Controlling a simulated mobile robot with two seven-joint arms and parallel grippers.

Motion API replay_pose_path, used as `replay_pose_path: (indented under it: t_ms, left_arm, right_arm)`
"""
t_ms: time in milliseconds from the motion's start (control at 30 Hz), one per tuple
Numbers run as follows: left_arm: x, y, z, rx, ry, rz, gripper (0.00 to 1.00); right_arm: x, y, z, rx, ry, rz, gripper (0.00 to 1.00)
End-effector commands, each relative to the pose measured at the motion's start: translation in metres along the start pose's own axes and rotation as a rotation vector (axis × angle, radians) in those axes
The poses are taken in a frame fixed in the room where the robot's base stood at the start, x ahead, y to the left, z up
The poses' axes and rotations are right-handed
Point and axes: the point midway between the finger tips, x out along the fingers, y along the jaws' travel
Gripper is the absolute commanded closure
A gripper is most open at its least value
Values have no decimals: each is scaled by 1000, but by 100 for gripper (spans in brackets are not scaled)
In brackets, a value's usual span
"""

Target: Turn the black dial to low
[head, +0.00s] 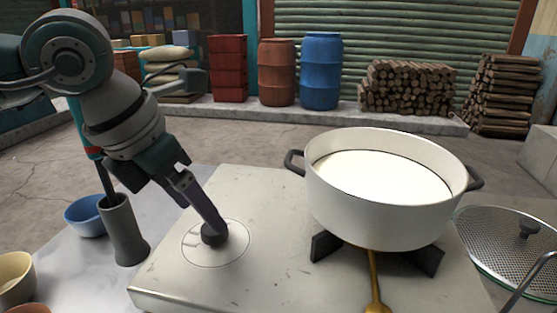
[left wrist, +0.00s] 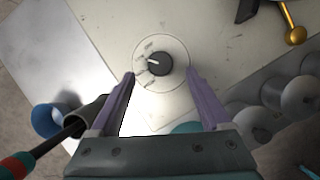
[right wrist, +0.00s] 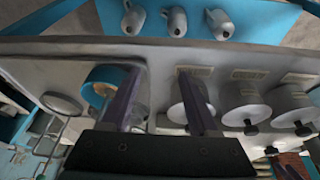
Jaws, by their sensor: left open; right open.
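The black dial (head: 212,238) sits in a pale marked ring on top of the white stove (head: 175,282). In the left wrist view the dial (left wrist: 158,65) has a white pointer line toward the left, with small labels around its left side that are too blurred to read. My left gripper (head: 219,230) is open, its purple fingers reaching down at the dial and partly covering it. In the left wrist view its fingertips (left wrist: 160,77) lie apart on either side of the dial. My right gripper (right wrist: 160,74) is open, away from the dial, and outside the head view.
A white pot (head: 380,215) of milk stands on the burner at the right. A brass-coloured handle (head: 372,285) is in front of it. A grey cup (head: 124,232) and blue bowl (head: 85,216) stand left of the stove. A mesh lid (head: 500,262) lies at the right.

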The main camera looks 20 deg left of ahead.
Motion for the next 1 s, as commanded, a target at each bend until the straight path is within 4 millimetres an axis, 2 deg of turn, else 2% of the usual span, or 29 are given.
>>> replay_pose_path:
  t_ms: [33, 100, 300, 867, 967, 1000]
  left_arm:
    - [-13, 1, 1, 4, -3, 3, 19]
    - [-26, 1, 1, 3, -2, 3, 19]
    - [-52, 0, 0, 1, 0, 2, 19]
    - [-56, -1, 0, 0, -1, -4, 19]
    - [-57, -16, 3, 3, -19, -59, 19]
    - [-58, -29, 6, 4, -36, -112, 19]
  right_arm:
    - [-2, 0, -1, 0, 0, 0, 40]
    - [-3, 0, -1, 0, 0, 0, 40]
    - [-3, 0, -1, -2, 0, 1, 40]
    - [-4, 1, -1, -4, -1, 3, 40]
    - [-7, 1, -2, -4, -1, 3, 40]
    - [-9, 1, -3, -4, -1, 3, 40]
